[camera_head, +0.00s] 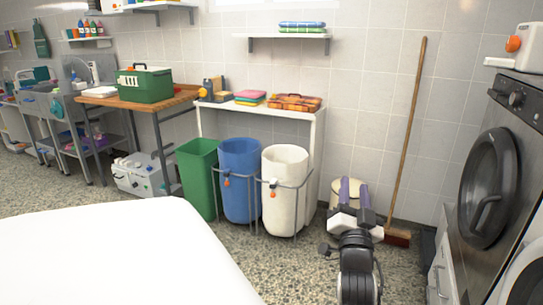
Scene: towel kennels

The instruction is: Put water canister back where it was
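My gripper (354,186) is low in the middle right, pointing away from the camera.
Green (197,170), blue (240,170) and white (285,190) bins stand left of my arm. A broom (405,140) leans on the wall. A white surface (110,255) fills the lower left. Speckled floor (285,265) is open between.

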